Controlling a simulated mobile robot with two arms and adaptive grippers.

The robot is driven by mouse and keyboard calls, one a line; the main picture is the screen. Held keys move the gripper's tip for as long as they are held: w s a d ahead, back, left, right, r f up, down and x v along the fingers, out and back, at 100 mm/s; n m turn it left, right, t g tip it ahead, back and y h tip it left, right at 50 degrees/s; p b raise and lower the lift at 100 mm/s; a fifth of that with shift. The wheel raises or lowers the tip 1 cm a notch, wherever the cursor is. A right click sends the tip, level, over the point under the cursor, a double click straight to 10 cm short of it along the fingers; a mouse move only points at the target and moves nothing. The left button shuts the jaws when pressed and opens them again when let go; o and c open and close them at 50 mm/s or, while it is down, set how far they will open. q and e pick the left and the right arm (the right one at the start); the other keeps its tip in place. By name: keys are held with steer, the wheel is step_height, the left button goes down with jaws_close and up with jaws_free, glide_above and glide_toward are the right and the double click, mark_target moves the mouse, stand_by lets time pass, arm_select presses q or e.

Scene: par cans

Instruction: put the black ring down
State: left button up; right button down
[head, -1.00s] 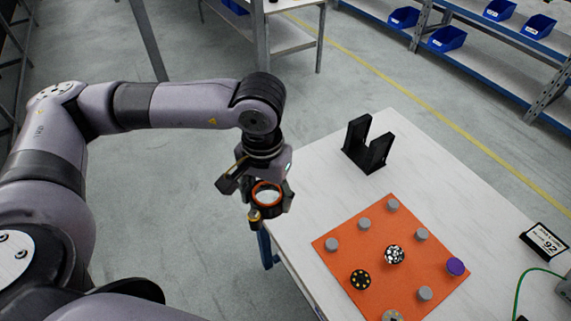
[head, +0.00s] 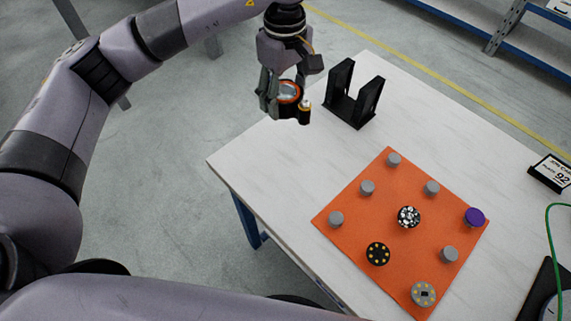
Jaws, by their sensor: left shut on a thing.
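My left gripper (head: 283,98) is shut on the black ring (head: 291,112), a short dark round piece with an orange inner rim and a small brass-coloured knob at its side. It holds the ring in the air near the table's far left edge, left of the black stand. The fingers hide part of the ring. My right gripper is not in view.
A black U-shaped stand (head: 350,108) is at the back of the white table (head: 290,165). An orange mat (head: 385,215) holds several grey pegs, a black dotted disc (head: 378,254), a speckled disc (head: 408,217) and a purple disc (head: 475,217). The table left of the mat is bare.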

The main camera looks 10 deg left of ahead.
arm_select(q)
steer(key=p, duration=0.3)
glide_above(285, 161)
step_height(285, 161, down, 15)
steer(key=shift+r, duration=0.15)
step_height(285, 161, down, 5)
steer(key=shift+f, duration=0.1)
steer(key=shift+f, duration=0.2)
steer(key=o, duration=1.1)
steer(key=shift+r, duration=0.1)
